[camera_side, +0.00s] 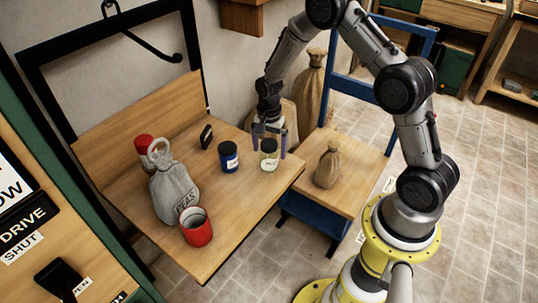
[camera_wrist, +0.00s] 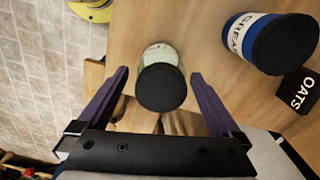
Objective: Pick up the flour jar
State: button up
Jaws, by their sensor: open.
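The flour jar (camera_side: 269,160) is a small clear jar with pale contents, a dark lid and a white label. It stands upright near the right edge of the wooden table. In the wrist view the jar (camera_wrist: 160,85) shows its black lid, with the pale glass and label beyond. My gripper (camera_side: 268,150) is open, pointing down over the jar. In the wrist view its two purple fingers (camera_wrist: 159,72) lie on either side of the jar, with gaps visible on both sides. The label's words are too small to read.
A blue jar (camera_side: 229,157) with a black lid stands just left. A black sign (camera_side: 206,136) reads OATS in the wrist view (camera_wrist: 298,92). A brown sack (camera_side: 328,166) sits on the chair.

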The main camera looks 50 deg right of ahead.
jog(key=shift+a+f, duration=0.1)
jog(key=shift+f, duration=1.35)
jog(key=shift+c, duration=0.2)
jog(key=shift+w, duration=0.1)
grip_shut()
jog(key=shift+r, duration=0.1)
